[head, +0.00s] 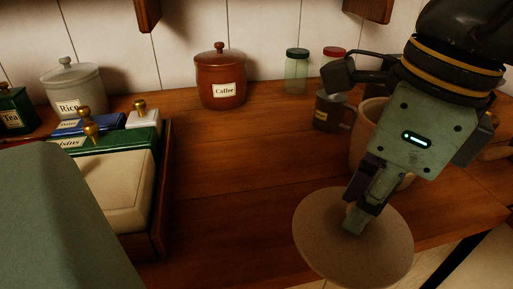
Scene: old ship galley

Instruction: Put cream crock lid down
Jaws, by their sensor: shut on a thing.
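The cream crock lid (325,240) is a round, pale speckled disc at the front right of the head view. My gripper (355,220) points down over it and is shut on the lid at its middle; the fingers hide the knob. The lid looks held in front of the cream crock, but its height above the counter is hard to tell. The cream crock (361,145) stands behind my gripper, which covers much of it, including most of its rim.
A wooden counter (230,165) has clear room left of the lid; its edge runs at the lower right.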

